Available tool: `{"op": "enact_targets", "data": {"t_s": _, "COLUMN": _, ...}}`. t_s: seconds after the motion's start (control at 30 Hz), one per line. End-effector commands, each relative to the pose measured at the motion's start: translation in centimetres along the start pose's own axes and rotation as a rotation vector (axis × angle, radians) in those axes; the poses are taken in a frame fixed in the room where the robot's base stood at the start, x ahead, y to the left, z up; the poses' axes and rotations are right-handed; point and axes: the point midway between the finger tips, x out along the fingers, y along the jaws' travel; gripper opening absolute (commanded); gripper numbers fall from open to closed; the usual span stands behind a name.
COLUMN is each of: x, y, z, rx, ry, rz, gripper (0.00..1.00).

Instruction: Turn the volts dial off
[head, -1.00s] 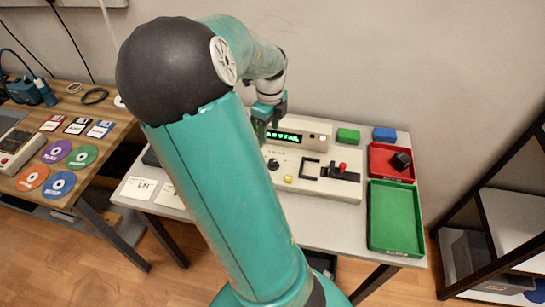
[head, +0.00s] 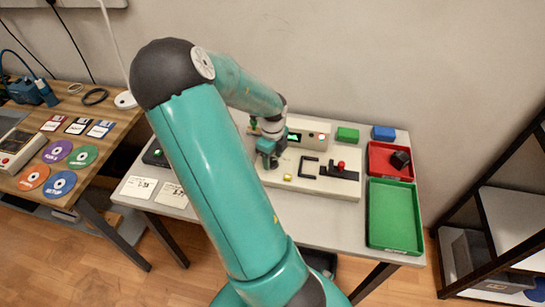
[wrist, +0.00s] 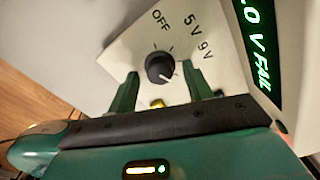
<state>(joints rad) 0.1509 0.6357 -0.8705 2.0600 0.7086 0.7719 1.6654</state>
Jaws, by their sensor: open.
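The volts dial (wrist: 160,67) is a round black knob on a cream panel (wrist: 125,50) in the wrist view. Labels OFF, 5 V and 9 V stand around it. A pale pointer line on the knob runs toward the lower right, on the side away from OFF and nearer 9 V. My gripper (wrist: 162,76) is open, with one green finger on either side of the dial; I cannot tell whether they touch it. In the head view my gripper (head: 268,158) is over the left part of the test unit (head: 335,190) and hides the dial.
A yellow button (head: 287,177) and a red-knobbed lever (head: 340,165) are to the right on the unit. Red (head: 378,170) and green (head: 395,240) trays lie farther right.

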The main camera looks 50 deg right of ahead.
Motion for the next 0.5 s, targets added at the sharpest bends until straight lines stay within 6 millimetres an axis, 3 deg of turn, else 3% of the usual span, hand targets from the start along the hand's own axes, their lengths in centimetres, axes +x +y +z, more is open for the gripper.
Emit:
{"op": "enact_targets", "data": {"t_s": 0.27, "x": 0.26, "y": 0.02, "z": 0.02, "rx": -0.001, "ry": 0.000, "rz": 0.000, "gripper": 0.50}}
{"op": "enact_targets", "data": {"t_s": 0.5, "x": 0.24, "y": 0.03, "z": 0.03, "rx": -0.001, "ry": 0.000, "rz": 0.000, "gripper": 0.07}}
